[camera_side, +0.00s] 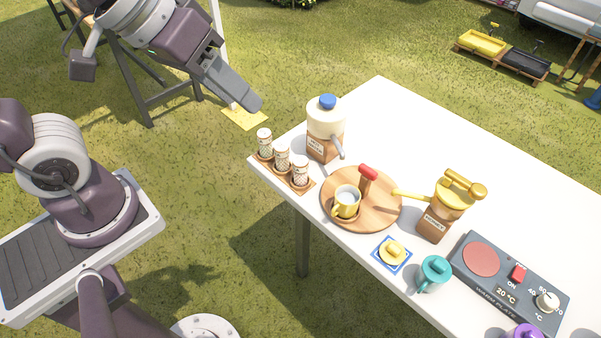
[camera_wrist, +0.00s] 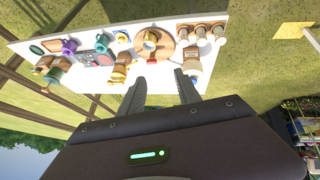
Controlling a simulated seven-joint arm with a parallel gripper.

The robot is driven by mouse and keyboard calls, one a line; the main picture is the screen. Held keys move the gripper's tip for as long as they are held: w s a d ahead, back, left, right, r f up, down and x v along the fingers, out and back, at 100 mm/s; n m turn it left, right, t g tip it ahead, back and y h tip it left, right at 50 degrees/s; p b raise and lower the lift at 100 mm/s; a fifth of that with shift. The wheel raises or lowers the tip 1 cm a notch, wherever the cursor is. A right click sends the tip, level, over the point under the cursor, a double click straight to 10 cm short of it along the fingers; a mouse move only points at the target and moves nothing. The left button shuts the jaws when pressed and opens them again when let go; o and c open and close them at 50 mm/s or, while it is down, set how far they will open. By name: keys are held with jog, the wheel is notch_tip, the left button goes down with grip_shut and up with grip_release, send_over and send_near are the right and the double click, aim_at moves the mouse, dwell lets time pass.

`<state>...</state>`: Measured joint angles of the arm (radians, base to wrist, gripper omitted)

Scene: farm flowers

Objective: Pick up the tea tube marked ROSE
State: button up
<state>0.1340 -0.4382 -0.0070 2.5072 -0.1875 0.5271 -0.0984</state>
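Three white patterned tea tubes stand upright in a row in a wooden rack (camera_side: 287,178) at the table's left corner: a back-left tube (camera_side: 264,140), a middle tube (camera_side: 282,156) and a front-right tube (camera_side: 300,171). Their markings are too small to read, so I cannot tell which is ROSE. The three also show near the top right of the wrist view (camera_wrist: 200,33). My gripper (camera_side: 252,103) is up in the air, beyond the table's left corner and apart from the tubes. In the wrist view its two fingers (camera_wrist: 160,78) are spread with nothing between them.
A white jar with a blue lid (camera_side: 326,122) stands close behind the tubes. Right of them is a round wooden board (camera_side: 383,212) with a cup (camera_side: 346,197) and a red-topped item (camera_side: 368,173). A honey dispenser (camera_side: 437,221), teal mug (camera_side: 434,270) and warm plate (camera_side: 482,260) stand farther right.

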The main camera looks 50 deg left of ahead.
jog(key=w+d+f+n, duration=0.3)
jog(key=w+d+f, duration=0.35)
jog(key=w, duration=0.25)
jog(key=n+t+y, duration=0.2)
jog(key=t+y, duration=0.3)
jog(key=y, duration=0.3)
send_near(304, 157)
jog(key=w+f, duration=0.1)
jog(key=w+a+f, duration=0.1)
jog(key=shift+w+a+f, duration=0.25)
jog(key=shift+w+f, duration=0.05)
jog(key=shift+f, duration=0.05)
jog(key=shift+a+f+t, duration=0.25)
jog(key=shift+a+t, duration=0.05)
jog(key=shift+t, duration=0.2)
jog(key=shift+w+a+f+m, duration=0.1)
jog(key=shift+w+a+m, duration=0.05)
jog(key=shift+m, duration=0.15)
jog(key=x, duration=0.7)
jog(key=shift+w, duration=0.1)
grip_shut()
